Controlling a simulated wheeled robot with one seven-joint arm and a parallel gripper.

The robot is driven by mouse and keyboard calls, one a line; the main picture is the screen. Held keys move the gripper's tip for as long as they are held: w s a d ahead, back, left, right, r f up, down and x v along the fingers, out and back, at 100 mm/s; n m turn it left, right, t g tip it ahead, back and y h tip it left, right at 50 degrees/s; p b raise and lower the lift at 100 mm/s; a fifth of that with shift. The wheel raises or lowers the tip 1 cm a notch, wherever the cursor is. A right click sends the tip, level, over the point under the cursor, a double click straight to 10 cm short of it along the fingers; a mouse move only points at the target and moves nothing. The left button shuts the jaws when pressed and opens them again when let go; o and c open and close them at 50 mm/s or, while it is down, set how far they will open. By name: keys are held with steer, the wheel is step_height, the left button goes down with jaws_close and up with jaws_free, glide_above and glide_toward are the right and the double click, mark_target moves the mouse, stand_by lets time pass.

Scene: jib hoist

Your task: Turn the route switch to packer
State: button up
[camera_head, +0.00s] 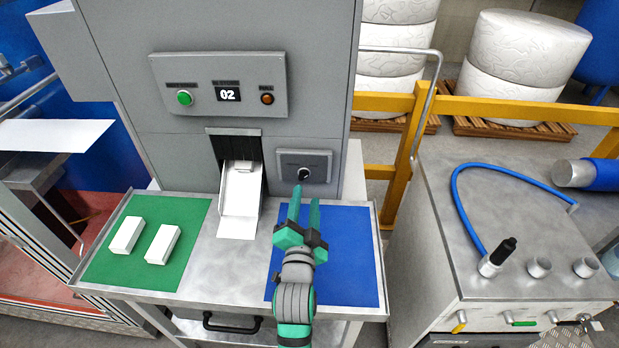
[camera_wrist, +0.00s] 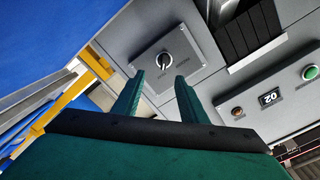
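The route switch is a small dark rotary knob (camera_head: 304,174) on a grey plate (camera_head: 319,162) on the machine's front, right of the chute. In the wrist view the knob (camera_wrist: 163,61) has a light pointer line and lies beyond and between my fingertips. Its labels are too small to read. My gripper (camera_head: 305,190) has two green fingers, apart and empty, just below the knob in the head view. In the wrist view my gripper (camera_wrist: 161,80) is open and points at the plate, and I see no contact with the knob.
A panel (camera_head: 218,85) above has a green button (camera_head: 185,97), a display reading 02 and an orange button (camera_head: 267,99). A chute (camera_head: 240,200) slopes onto the table between a green mat (camera_head: 190,215) with two white blocks and a blue mat (camera_head: 345,225). A yellow rail (camera_head: 402,150) stands right.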

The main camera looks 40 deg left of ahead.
mark_target(305, 177)
steer(key=x, duration=0.4)
steer(key=a+x, duration=0.1)
steer(key=x, duration=0.1)
steer(key=shift+s+a, duration=0.15)
steer(key=shift+s, duration=0.15)
steer(key=shift+w+a, duration=0.15)
steer(key=shift+w, duration=0.55)
jaws_close()
